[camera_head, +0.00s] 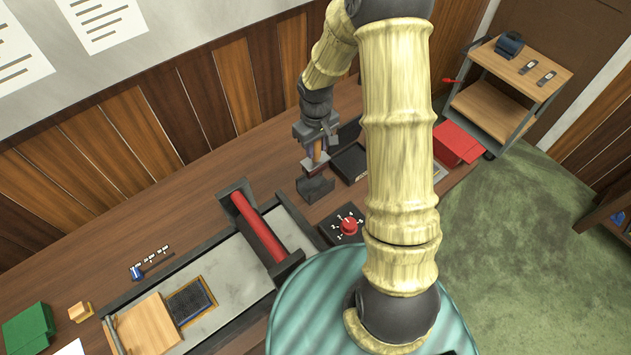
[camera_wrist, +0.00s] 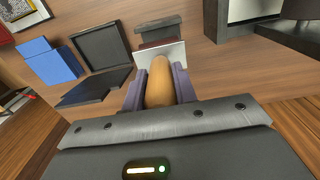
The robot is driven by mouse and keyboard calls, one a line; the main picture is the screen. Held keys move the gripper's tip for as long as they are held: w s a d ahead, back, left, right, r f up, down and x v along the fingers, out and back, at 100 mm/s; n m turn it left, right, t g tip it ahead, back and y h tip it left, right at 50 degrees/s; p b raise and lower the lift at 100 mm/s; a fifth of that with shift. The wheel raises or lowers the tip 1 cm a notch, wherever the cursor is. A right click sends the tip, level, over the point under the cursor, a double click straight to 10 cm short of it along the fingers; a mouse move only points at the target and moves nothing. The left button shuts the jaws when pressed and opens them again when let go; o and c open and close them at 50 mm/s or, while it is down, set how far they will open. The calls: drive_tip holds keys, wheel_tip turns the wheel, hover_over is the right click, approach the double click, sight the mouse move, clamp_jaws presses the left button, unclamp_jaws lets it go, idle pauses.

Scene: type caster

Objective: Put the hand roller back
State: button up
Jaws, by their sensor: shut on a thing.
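My gripper (camera_head: 315,150) is shut on the tan wooden handle of the hand roller (camera_wrist: 160,82). The handle also shows between the fingers in the head view (camera_head: 318,152). In the wrist view a pale plate crosses beyond the handle's far end and hides part of what lies behind it. A dark block (camera_head: 315,190) is directly below the gripper on the table in the head view. I cannot tell whether the roller touches it.
The press bed (camera_head: 230,272) with a red cylinder (camera_head: 262,230) lies to the left. A red-knobbed dial box (camera_head: 347,226) is near the block. An open black case (camera_wrist: 100,47) and a blue box (camera_wrist: 48,60) are left in the wrist view. A cart (camera_head: 520,70) stands far right.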

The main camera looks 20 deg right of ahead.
sight(316, 161)
drive_tip(key=shift+f+p, duration=0.65)
drive_tip(key=shift+f, duration=2.15)
wheel_tip(316, 161, down, 3)
drive_tip(key=shift+r+p, duration=0.1)
drive_tip(key=shift+p, duration=0.5)
drive_tip(key=shift+f, duration=0.55)
drive_tip(key=shift+f, duration=0.2)
drive_tip(key=o, duration=1)
drive_tip(key=shift+r, duration=0.1)
